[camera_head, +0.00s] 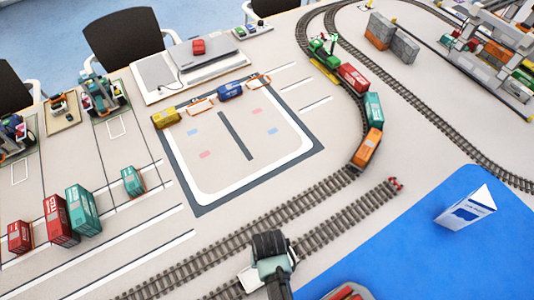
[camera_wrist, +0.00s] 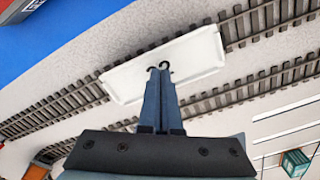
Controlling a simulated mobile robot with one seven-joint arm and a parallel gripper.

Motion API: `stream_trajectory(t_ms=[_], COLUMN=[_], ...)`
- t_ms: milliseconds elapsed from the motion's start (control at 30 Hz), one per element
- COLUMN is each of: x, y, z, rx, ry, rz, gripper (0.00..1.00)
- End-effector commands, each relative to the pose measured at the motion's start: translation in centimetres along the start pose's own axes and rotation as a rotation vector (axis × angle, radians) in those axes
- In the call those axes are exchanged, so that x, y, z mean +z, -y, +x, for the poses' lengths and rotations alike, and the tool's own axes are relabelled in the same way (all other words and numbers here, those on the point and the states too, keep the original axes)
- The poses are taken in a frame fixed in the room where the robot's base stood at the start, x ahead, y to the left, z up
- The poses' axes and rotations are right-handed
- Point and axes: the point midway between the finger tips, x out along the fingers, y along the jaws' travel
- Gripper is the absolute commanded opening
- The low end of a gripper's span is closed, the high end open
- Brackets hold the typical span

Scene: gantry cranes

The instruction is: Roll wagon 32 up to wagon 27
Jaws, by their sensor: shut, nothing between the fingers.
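A white flat wagon (camera_wrist: 190,58) sits on the siding track in the wrist view, its bed empty. In the head view part of this wagon (camera_head: 250,281) shows beside my arm, which hides the rest. My gripper (camera_wrist: 159,70) is shut and empty, with its fingertips over the wagon's bed near one long edge; I cannot tell whether they touch it. On the curved outer track stands a train with a red container (camera_head: 353,77), a teal container (camera_head: 373,107) and an orange container (camera_head: 367,147). I cannot read any wagon number.
The siding ends at a red buffer stop (camera_head: 396,184). A blue mat (camera_head: 420,255) with a white folded sign (camera_head: 466,208) lies to the right. Red and teal containers (camera_head: 83,210) stand at the left. The siding between my arm and the buffer looks clear.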

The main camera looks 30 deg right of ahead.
Motion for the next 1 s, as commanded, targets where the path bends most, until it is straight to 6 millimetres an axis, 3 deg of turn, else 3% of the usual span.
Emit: stream_trajectory(t_ms=[567, 1000], x=[0.0, 1.3], y=[0.1, 2.2], z=[0.7, 0.6], rx=[0.0, 0.0], ry=[0.0, 0.001], rz=[-0.001, -0.003], gripper=[0.0, 0.0])
